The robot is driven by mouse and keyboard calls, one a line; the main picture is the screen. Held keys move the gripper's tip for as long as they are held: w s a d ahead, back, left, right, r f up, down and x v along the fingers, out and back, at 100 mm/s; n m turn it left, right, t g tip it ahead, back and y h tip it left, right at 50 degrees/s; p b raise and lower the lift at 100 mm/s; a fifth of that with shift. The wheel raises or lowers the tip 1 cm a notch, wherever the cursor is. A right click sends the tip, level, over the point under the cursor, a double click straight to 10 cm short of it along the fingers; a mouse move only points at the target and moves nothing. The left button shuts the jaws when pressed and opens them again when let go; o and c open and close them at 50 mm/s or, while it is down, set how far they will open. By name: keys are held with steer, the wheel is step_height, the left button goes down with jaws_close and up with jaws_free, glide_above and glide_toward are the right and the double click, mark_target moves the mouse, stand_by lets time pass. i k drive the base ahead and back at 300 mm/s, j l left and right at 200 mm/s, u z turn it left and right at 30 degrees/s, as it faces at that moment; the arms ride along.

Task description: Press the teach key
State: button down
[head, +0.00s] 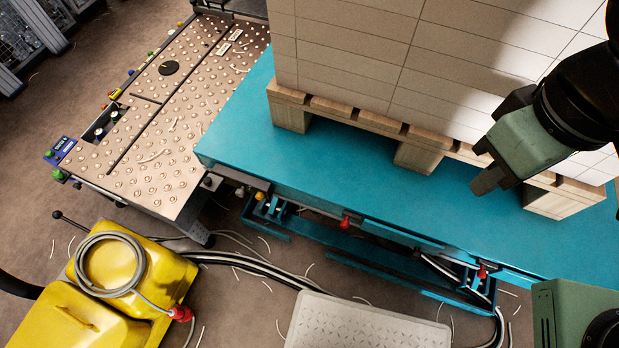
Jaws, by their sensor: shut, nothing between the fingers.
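A small blue control panel (60,150) sits at the near left corner of the ball-studded table, with a green button (49,154) on its left end. Another green button (58,175) sits just below it on the table edge. The markings are too small to read, so I cannot tell which control is the teach key. My gripper (483,170) is at the right, shut and empty, in front of the stacked reams and above the turquoise platform. It is far to the right of the panel and touches no control that I can see.
A tall stack of white reams (440,55) stands on a wooden pallet (415,158) on the turquoise platform (260,125). The ball table (165,120) adjoins it at left. A yellow machine (110,285) with a coiled hose, loose cables and a grey tread plate (365,325) occupy the front floor.

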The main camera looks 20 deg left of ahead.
mark_target(259, 196)
steer(key=k+j+z, duration=0.15)
steer(key=k+j, duration=1)
steer(key=j, duration=0.2)
